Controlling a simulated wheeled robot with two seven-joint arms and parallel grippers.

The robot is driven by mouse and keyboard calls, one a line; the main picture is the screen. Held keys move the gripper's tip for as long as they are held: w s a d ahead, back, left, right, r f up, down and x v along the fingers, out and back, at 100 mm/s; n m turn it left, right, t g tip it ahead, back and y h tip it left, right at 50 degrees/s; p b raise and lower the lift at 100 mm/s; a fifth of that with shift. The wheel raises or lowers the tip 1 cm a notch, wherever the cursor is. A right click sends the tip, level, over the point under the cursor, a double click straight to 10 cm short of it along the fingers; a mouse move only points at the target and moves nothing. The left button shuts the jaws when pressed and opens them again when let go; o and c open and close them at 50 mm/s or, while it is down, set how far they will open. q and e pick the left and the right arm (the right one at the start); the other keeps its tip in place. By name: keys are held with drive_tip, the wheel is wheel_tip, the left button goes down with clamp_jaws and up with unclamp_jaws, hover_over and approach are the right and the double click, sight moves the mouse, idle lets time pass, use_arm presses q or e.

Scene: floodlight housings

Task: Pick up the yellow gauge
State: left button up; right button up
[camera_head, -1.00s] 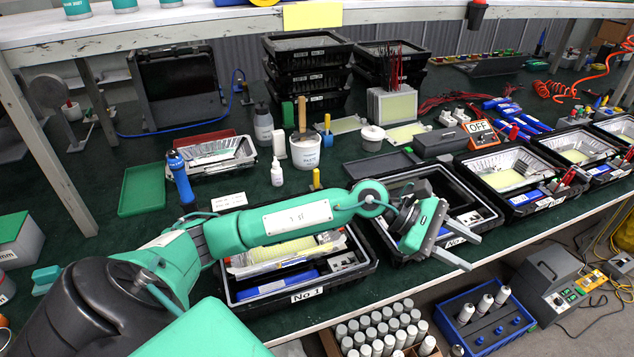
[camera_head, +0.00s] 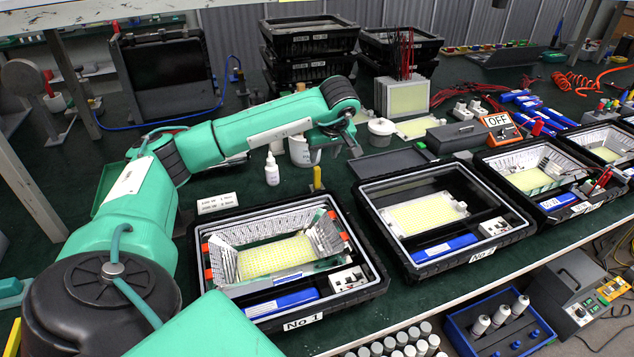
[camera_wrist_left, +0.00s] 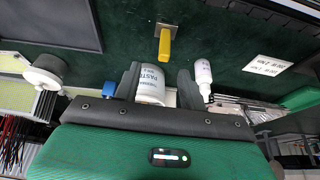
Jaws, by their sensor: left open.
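The yellow gauge (camera_head: 317,178) is a small upright yellow piece on the green bench top, just behind the No 1 housing. In the left wrist view the yellow gauge (camera_wrist_left: 165,43) has a metal part at its end and lies ahead of the fingers, roughly in line with the gap between them. In the wrist view the left gripper (camera_wrist_left: 158,82) shows both dark fingers, clear of the gauge. My right gripper is out of view.
The paste tub (camera_head: 302,152) and a white dropper bottle (camera_head: 272,169) stand close behind and left of the gauge. The No 1 housing (camera_head: 375,285) and No 2 housing (camera_head: 405,262) lie in front. A label card (camera_head: 217,203) lies to the left.

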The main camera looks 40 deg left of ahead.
sight(318, 169)
use_arm(q)
drive_tip(key=x, duration=1)
drive_tip(key=shift+s+a, duration=0.1)
drive_tip(key=shift+s, duration=0.25)
clamp_jaws()
